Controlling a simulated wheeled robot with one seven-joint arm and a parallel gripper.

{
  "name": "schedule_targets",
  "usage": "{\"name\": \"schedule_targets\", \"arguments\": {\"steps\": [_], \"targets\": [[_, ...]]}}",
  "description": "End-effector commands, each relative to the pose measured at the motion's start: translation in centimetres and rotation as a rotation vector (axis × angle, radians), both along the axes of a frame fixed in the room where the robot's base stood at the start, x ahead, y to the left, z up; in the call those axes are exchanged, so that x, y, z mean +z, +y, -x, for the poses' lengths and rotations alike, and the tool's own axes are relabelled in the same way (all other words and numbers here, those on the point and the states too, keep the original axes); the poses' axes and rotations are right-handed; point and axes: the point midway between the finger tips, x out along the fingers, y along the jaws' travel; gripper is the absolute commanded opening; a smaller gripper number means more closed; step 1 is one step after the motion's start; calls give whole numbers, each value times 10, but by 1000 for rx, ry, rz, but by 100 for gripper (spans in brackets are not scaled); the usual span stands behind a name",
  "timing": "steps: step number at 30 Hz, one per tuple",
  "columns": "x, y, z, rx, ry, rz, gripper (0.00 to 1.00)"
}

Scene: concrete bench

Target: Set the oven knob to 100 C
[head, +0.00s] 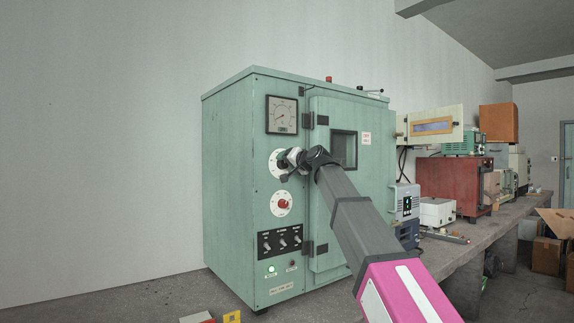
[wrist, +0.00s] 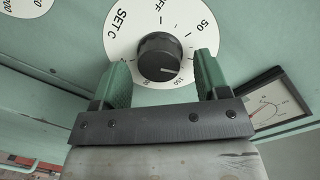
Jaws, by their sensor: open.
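The oven (head: 228,185) is a tall pale green cabinet. Its set knob (wrist: 159,57) is black and round, on a white dial (wrist: 120,45) marked SET C. In the wrist view, a light pointer line on the knob points to the lower right, past the 50 mark; the numbers near it are small and partly hard to read. My gripper (wrist: 162,62) is open, with one green finger on each side of the knob; I cannot tell whether they touch it. In the head view my gripper (head: 288,162) covers part of the upper dial (head: 274,163).
Below is a second dial with a red knob (head: 283,204). Several switches (head: 281,240) and a lit green lamp (head: 271,268) sit lower. A gauge (head: 282,114) is above. The oven door (head: 372,200) is shut, right of the knobs. Other equipment lines the bench.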

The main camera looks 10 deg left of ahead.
Motion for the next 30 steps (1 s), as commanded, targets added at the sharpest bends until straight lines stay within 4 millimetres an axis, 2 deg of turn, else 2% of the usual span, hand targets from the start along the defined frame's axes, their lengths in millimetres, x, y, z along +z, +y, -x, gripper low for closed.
{"name": "schedule_targets", "arguments": {"steps": [5, 18, 22, 30], "targets": [[1, -15, 13, -1, -1, -1, 68], [7, -73, 61, -1, 0, 0, 68], [8, -80, 67, 1, 1, 1, 68], [9, -80, 67, 1, 1, 1, 68]]}}
